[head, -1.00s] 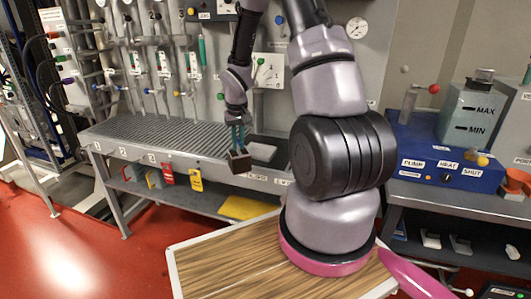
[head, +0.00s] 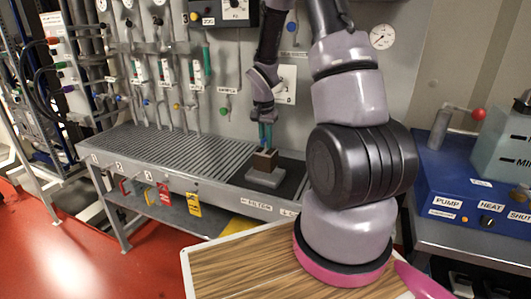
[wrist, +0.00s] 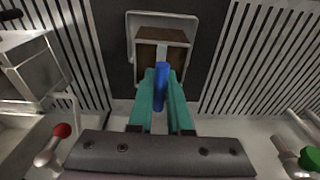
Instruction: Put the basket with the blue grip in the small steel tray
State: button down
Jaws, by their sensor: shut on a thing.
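My gripper (head: 266,136) has teal fingers and is shut on the blue grip (wrist: 162,90) of the basket, near the bench's right part. The basket (head: 262,160) is a small brown box, upright; in the wrist view (wrist: 147,55) it shows beyond the fingertips. The small steel tray (head: 263,180) is a shallow light grey tray on a dark panel. The basket is over the tray in the head view. In the wrist view the tray's rim (wrist: 131,22) shows around the basket's far side. I cannot tell whether the basket touches the tray floor.
The slatted bench (head: 165,150) stretches left of the tray. Pipes and valves line the wall behind. A blue pump unit (head: 455,180) stands at the right. In the wrist view a red knob (wrist: 62,130) is at lower left and a green knob (wrist: 309,158) at lower right.

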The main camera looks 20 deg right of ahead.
jog(key=shift+f, duration=1.85)
jog(key=c, duration=0.9)
grip_release()
jog(key=shift+f, duration=0.15)
jog(key=shift+o, duration=0.2)
jog(key=r, duration=0.8)
jog(key=s+a+r, duration=0.1)
jog(key=r, duration=0.3)
notch_tip(320, 180, up, 10)
jog(key=n+t, duration=0.1)
jog(key=t, duration=0.1)
send_over(265, 149)
jog(key=s+a, duration=0.2)
jog(key=s, duration=0.3)
jog(key=s+a+r+n+t+y, duration=0.1)
jog(key=s+a+r+n+t, duration=0.1)
jog(key=s+r, duration=0.5)
jog(key=s+a+r+n+t+y, duration=0.2)
jog(key=s+a+r, duration=0.2)
jog(key=s+r, duration=0.3)
jog(key=s, duration=0.3)
jog(key=shift+s+r+n, duration=0.25)
jog(key=shift+r+n, duration=0.05)
